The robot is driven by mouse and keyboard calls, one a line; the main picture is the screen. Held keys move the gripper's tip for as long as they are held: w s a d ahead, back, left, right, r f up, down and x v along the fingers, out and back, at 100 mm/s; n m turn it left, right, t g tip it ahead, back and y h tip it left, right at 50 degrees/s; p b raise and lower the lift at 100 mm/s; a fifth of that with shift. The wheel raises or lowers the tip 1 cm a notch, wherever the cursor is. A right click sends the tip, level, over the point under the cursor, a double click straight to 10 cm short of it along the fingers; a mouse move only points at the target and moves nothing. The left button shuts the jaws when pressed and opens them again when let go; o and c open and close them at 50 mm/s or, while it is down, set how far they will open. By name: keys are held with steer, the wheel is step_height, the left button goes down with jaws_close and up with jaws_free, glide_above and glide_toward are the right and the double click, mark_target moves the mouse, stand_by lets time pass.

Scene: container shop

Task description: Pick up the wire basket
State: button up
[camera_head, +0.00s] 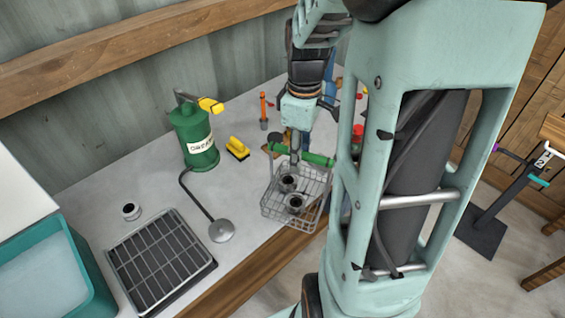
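The wire basket (268,209) is a grey mesh basket with a green handle grip (318,159) above it. It shows at the front edge of the counter, with dark round metal pieces (295,202) inside. My gripper (295,157) points down at the handle, and its grey fingertip part overlaps the green grip. I cannot tell whether the fingers are closed around the grip or only beside it. My arm hides the basket's right side, and whether its base rests on the counter is unclear.
A dark grate (160,262) and a teal bin (78,262) are at the lower left. Small tools stand behind my gripper.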

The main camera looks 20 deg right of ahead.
jaws_close()
steer(key=shift+r, duration=0.2)
stand_by(0.5)
